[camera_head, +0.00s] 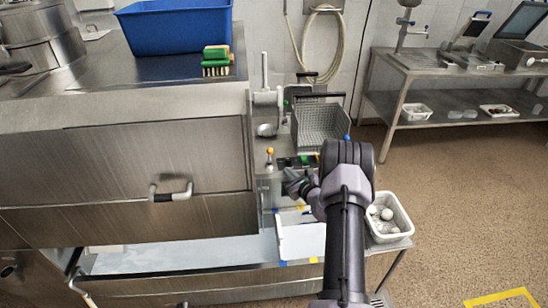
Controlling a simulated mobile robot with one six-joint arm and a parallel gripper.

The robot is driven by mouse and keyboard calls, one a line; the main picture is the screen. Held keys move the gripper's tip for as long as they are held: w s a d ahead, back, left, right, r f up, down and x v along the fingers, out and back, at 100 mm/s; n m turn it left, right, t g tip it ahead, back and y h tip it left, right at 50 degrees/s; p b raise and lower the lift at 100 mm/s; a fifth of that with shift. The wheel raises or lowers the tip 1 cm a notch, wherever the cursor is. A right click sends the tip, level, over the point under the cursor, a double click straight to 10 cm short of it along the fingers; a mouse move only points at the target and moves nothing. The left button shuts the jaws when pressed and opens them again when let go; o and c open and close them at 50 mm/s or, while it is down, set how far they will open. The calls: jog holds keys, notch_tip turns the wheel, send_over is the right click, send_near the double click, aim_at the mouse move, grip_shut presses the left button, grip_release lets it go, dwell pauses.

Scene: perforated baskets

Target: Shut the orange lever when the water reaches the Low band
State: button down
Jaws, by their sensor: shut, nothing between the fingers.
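The orange lever (269,152) stands upright, with a small orange knob on a thin stem, on a steel fixture left of my arm. My gripper (288,184) is shut and empty, just below and right of the lever, apart from it as far as I can tell. My dark arm comes up from the bottom and hides part of the fixture. A pale, flat, water-like surface (190,257) shows in the low trough below the steel unit. Small blue and yellow marks (298,262) show near its right end; I cannot tell which is the Low band or read the water level.
A perforated wire basket (320,122) stands behind my arm. A white tub (390,222) with pale items sits close to its right. A blue bin (178,25) and green brush (216,62) rest on the steel unit. Open floor lies right.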

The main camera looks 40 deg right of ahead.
jog(key=w+d+b, duration=0.1)
jog(key=w+b, duration=0.1)
jog(key=w, duration=0.7)
jog(key=shift+w+r, duration=0.2)
jog(key=shift+d, duration=0.1)
